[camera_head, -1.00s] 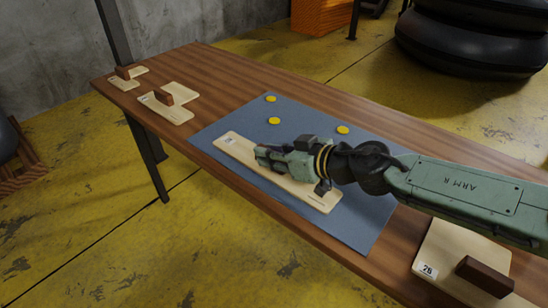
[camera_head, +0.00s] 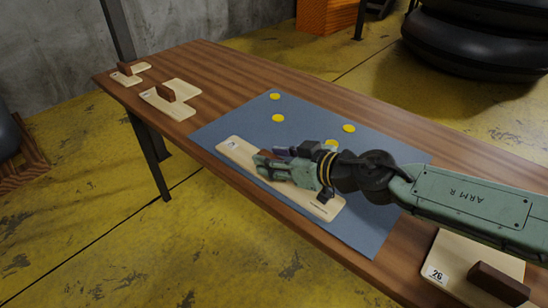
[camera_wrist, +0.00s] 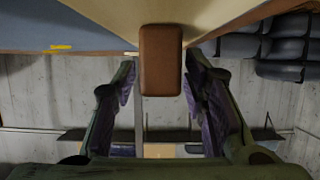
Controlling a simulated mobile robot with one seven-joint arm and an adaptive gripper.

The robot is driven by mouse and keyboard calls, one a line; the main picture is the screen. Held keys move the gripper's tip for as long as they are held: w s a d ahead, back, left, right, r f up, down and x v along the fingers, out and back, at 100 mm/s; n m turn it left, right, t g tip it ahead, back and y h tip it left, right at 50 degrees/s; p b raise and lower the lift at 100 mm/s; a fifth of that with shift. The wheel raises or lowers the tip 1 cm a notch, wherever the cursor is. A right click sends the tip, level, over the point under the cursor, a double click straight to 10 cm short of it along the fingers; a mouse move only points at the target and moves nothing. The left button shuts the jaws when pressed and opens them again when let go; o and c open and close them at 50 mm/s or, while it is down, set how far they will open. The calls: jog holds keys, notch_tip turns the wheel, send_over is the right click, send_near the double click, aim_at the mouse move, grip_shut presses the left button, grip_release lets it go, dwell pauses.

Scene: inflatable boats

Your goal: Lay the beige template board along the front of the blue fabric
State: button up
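The beige template board (camera_head: 325,207) is long and narrow, with a printed label at its left end. It lies flat on the blue fabric (camera_head: 360,238), lengthwise along the fabric's front edge. Its brown handle (camera_head: 266,155) is partly hidden by my fingers. My gripper (camera_head: 268,159) is low over the board with its fingers spread on either side of the handle. In the wrist view the handle (camera_wrist: 161,75) stands between the two open fingers with a gap on each side. The board (camera_wrist: 150,20) fills the top there.
Several yellow discs (camera_head: 278,118) lie on the fabric behind the board. Other handled boards rest on the wooden table (camera_head: 235,75): two at the far left (camera_head: 180,90) (camera_head: 125,79) and one marked 26 (camera_head: 450,255) at the right. Black inflatable tubes (camera_head: 480,45) stand behind.

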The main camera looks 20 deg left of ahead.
jog(key=shift+r, duration=0.2)
jog(key=b+v, duration=0.1)
jog(key=v, duration=1.1)
